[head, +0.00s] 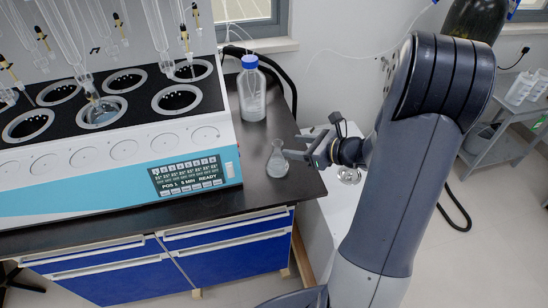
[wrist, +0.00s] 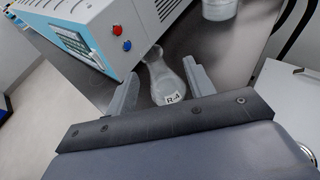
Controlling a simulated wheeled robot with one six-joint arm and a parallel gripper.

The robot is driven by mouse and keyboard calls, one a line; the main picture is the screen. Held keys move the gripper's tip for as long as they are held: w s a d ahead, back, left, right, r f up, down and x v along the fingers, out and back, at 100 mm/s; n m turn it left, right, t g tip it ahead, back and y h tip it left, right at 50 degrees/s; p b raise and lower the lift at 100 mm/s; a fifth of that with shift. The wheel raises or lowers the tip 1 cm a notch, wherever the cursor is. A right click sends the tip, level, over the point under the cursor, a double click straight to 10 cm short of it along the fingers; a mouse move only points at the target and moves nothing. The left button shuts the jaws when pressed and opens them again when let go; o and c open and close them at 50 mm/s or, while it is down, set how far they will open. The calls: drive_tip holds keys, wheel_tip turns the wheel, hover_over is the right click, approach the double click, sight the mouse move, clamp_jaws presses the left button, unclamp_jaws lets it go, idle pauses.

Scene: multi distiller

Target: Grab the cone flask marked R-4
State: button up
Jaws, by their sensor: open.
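The cone flask marked R-4 (head: 277,160) is clear glass and stands upright on the dark bench top, near its right end. In the wrist view the flask (wrist: 168,84) shows its white R-4 label facing me. My gripper (head: 289,154) comes in from the right at the flask's height. In the wrist view my gripper (wrist: 160,82) is open, with one finger on each side of the flask. The flask lies between the fingers. I cannot tell whether either finger touches it.
The multi distiller (head: 110,150) fills the bench to the left of the flask. A blue-capped bottle (head: 252,92) stands behind the flask. The bench top (head: 255,190) is bare just in front of the flask, above blue drawers (head: 228,250). A grey cart (head: 505,125) stands far right.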

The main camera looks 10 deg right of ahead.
sight(277, 157)
drive_tip(key=x, duration=0.3)
drive_tip(key=shift+s+a+p+x, duration=0.1)
drive_tip(key=shift+p+x, duration=0.05)
drive_tip(key=shift+x, duration=0.75)
drive_tip(key=shift+s+a+p+x, duration=0.1)
drive_tip(key=shift+s+x, duration=0.05)
drive_tip(key=shift+x, duration=0.75)
drive_tip(key=shift+s+a+p+x, duration=0.1)
drive_tip(key=shift+a+p+x, duration=0.05)
drive_tip(key=shift+x, duration=0.75)
drive_tip(key=shift+c, duration=0.3)
clamp_jaws()
